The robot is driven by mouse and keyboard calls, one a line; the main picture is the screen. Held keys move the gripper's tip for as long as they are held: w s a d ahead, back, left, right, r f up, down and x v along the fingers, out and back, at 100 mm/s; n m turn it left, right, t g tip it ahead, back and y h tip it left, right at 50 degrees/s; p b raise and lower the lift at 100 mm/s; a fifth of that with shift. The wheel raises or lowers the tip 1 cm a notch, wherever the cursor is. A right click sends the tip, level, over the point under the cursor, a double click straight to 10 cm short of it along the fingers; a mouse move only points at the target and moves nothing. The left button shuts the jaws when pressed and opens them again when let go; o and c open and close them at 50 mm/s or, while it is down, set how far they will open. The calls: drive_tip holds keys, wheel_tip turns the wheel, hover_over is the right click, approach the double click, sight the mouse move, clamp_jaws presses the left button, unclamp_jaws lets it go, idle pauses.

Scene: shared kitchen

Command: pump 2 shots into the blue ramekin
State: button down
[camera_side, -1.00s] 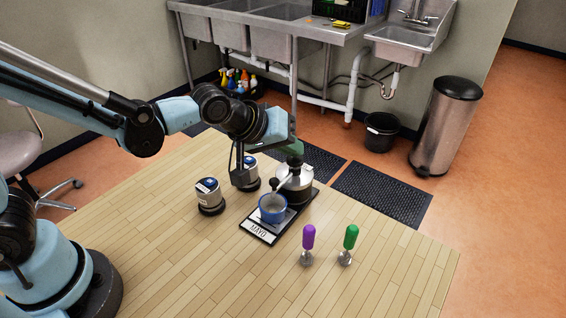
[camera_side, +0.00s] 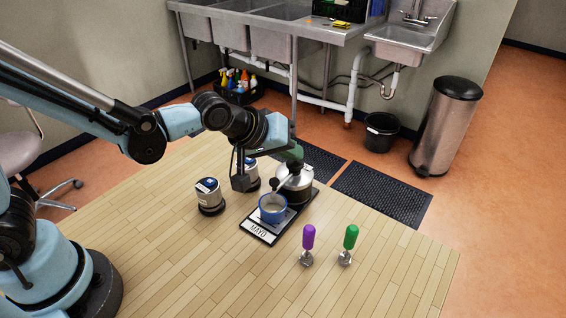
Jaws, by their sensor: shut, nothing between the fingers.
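The blue ramekin (camera_side: 272,212) stands on a dark tray labelled MAYO (camera_side: 259,233). Something pale shows inside it. Behind it on the same tray is the steel pump dispenser (camera_side: 297,187), with a dark knob on top and its spout angled over the ramekin. My gripper (camera_side: 291,155) is shut and empty, just above the pump's knob. Whether the fingertips touch the knob is hard to tell at this size.
Two lidded jars with dark labels, one in front (camera_side: 209,197) and one partly behind my wrist (camera_side: 251,169), stand left of the tray. A purple-handled tool (camera_side: 308,238) and a green-handled tool (camera_side: 350,238) stand to the right. The front of the wooden table is clear.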

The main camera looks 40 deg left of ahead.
drive_tip(key=shift+f, duration=0.2)
drive_tip(key=shift+r, duration=0.1)
drive_tip(key=shift+r, duration=1.55)
drive_tip(key=shift+r, duration=0.1)
drive_tip(key=shift+r, duration=2.9)
hover_over(290, 163)
drive_tip(key=shift+f, duration=3)
